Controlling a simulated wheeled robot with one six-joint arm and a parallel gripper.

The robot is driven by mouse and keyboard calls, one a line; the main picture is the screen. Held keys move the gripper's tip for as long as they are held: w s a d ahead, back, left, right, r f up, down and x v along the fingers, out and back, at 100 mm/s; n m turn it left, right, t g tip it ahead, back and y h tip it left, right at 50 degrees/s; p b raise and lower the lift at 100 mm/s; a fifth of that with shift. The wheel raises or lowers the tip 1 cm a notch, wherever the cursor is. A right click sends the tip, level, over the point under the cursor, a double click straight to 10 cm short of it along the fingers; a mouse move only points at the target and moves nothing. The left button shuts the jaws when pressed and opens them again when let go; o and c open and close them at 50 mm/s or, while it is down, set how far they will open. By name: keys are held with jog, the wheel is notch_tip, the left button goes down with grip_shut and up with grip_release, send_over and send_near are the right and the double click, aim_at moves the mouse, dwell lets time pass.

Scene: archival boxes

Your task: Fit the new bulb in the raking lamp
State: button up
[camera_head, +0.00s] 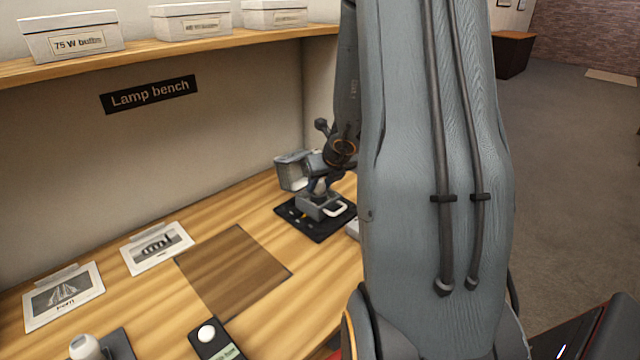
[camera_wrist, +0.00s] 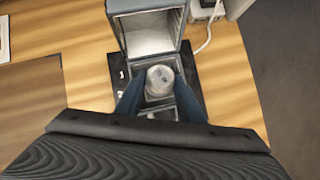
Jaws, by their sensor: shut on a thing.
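The raking lamp stands on a black mat at the back right of the bench, its grey box-shaped hood (camera_head: 292,171) open at the front. In the wrist view the hood (camera_wrist: 148,30) fills the top centre. My gripper (camera_head: 318,180) is at the lamp, just right of the hood. In the wrist view its two dark fingers (camera_wrist: 160,88) are shut on a round, pale silvery piece (camera_wrist: 160,78) that looks like the bulb, seen end-on. It is over the grey lamp base, in front of the hood opening. I cannot tell whether it touches the socket, which is hidden.
A white rounded object (camera_head: 86,346) and a black block with a white knob and green label (camera_head: 207,335) are at the front edge. Two picture cards (camera_head: 157,248) lie at left. A darker wood panel (camera_head: 233,270) is bare. Labelled boxes (camera_head: 70,36) line the shelf above.

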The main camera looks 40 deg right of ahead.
jog(key=o, duration=0.7)
jog(key=shift+o, duration=0.2)
jog(key=p+v, duration=0.7)
jog(key=v, duration=0.4)
dwell(0.6)
